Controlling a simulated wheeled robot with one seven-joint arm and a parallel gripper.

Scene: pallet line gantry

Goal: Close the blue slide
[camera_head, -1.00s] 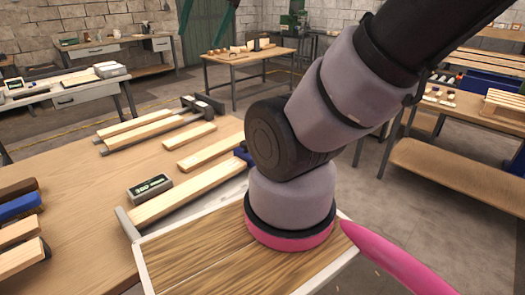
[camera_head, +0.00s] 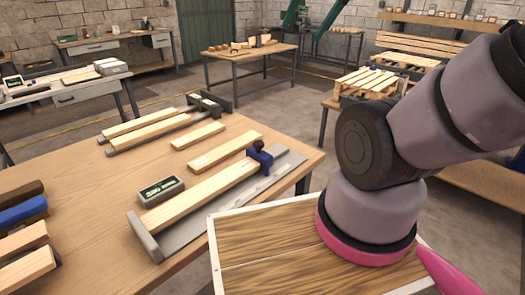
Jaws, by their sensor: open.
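The blue slide (camera_head: 262,158), with a dark knob on it, sits near the far right end of a grey metal plate (camera_head: 205,222) on the wooden workbench. A long wooden strip (camera_head: 195,199) lies along the plate between the slide and a grey end stop (camera_head: 145,237) at the near left end. I cannot tell whether the slide touches the strip. My arm stands at the right of the picture and runs up out of the top right corner. My gripper is out of view.
A small dark box with a display (camera_head: 160,190) stands left of the strip. Loose wooden strips (camera_head: 224,151) and a second clamp fixture (camera_head: 210,103) lie behind. Blue and brown blocks (camera_head: 22,212) lie at left. A white-edged wooden board (camera_head: 265,240) is beside the workbench.

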